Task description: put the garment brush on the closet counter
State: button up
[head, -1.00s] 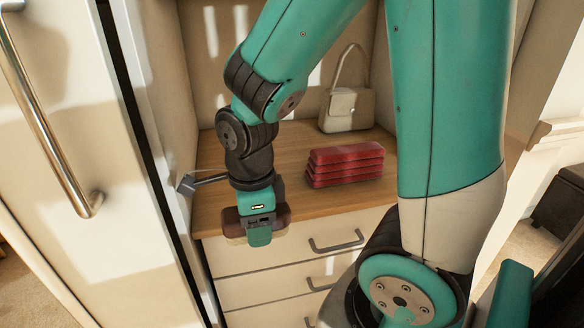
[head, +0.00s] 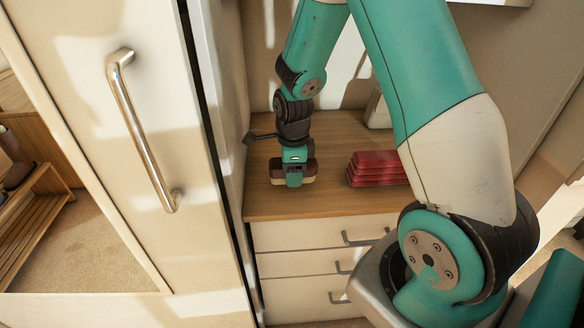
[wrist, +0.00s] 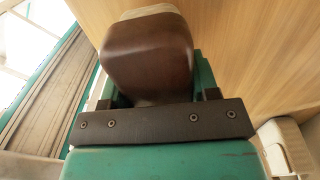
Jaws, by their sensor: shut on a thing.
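The garment brush has a dark brown back and a pale bristle side. In the wrist view the brush (wrist: 150,55) is held between the jaws of my gripper (wrist: 155,95). In the head view the brush (head: 309,170) shows on both sides of my gripper (head: 294,178), over the left part of the wooden closet counter (head: 275,205). I cannot tell whether the brush touches the counter. My gripper is shut on the brush and points down. Part of the brush is hidden by the gripper.
A stack of folded red cloths (head: 376,168) lies on the counter to the right of my gripper. A pale handbag (head: 377,112) stands behind, partly hidden by my arm. The closet side wall and the white door (head: 95,150) are to the left. Drawers (head: 300,236) are below the counter.

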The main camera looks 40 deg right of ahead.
jog(key=shift+w+d, duration=0.4)
jog(key=shift+w, duration=0.2)
jog(key=shift+w+d, duration=0.35)
jog(key=shift+w, duration=0.2)
jog(key=shift+w+d, duration=0.15)
jog(key=shift+f+p, duration=0.35)
jog(key=shift+f, duration=1.35)
jog(key=shift+f, duration=0.15)
jog(key=o, duration=0.9)
notch_tip(320, 180, up, 12)
